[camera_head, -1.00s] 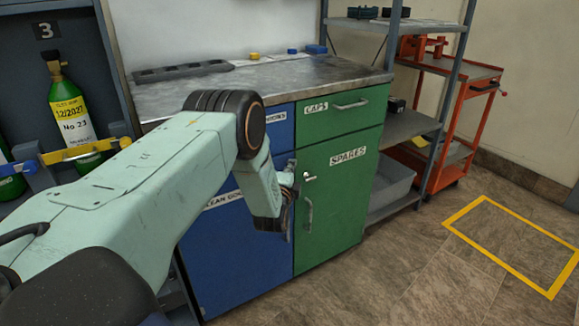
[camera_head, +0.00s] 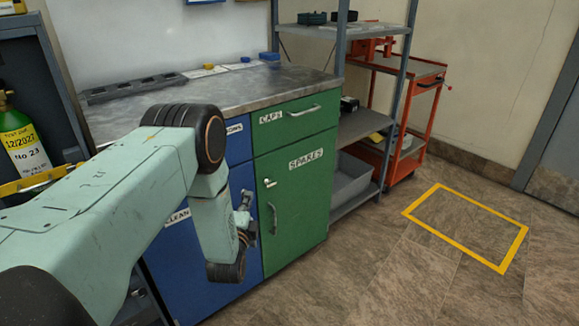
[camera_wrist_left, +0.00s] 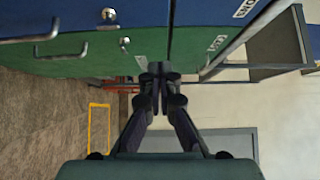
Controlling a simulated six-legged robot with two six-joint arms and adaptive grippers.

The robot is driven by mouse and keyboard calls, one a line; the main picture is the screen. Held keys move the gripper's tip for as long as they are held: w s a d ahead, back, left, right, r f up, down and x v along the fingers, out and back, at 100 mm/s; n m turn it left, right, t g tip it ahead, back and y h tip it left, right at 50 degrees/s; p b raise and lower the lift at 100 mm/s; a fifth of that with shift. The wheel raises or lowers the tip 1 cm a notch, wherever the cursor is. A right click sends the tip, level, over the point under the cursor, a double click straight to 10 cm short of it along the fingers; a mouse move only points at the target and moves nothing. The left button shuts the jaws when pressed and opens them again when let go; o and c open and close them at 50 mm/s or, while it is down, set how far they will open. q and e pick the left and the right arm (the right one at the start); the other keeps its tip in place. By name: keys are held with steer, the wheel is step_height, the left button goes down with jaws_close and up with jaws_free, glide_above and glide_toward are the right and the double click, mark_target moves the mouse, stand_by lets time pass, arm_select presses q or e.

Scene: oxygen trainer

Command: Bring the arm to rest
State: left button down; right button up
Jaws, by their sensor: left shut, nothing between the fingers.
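My left arm (camera_head: 130,190) comes in from the left in the head view and bends down at the elbow in front of the cabinet. The green cabinet front also shows there beyond the fingers. I cannot tell from the pictures how far the fingertips are from the door. My right gripper is in neither view.
A metal worktop (camera_head: 215,90) runs above the blue and green cabinet. A grey shelf rack (camera_head: 368,125) and a red trolley (camera_head: 425,85) stand to its right. A green cylinder (camera_head: 22,140) stands at far left. The floor inside the yellow outline (camera_head: 465,225) is clear.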

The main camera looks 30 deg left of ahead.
arm_select(q)
steer(key=s+d+f+n+g+h, duration=0.3)
steer(key=s+d+f+n+g, duration=0.15)
steer(key=s+f, duration=0.25)
steer(key=s+d+f+n+g+h, duration=0.2)
steer(key=s+d+f+n+g, duration=0.25)
steer(key=s+f+n, duration=0.2)
steer(key=s+d+r+n+g+h, duration=0.1)
steer(key=s+d+g, duration=0.2)
steer(key=s, duration=1)
steer(key=s+d+r+n+g+h+p, duration=0.1)
steer(key=s+d+g, duration=0.3)
steer(key=s, duration=0.9)
steer(key=d+n, duration=0.1)
steer(key=d, duration=0.2)
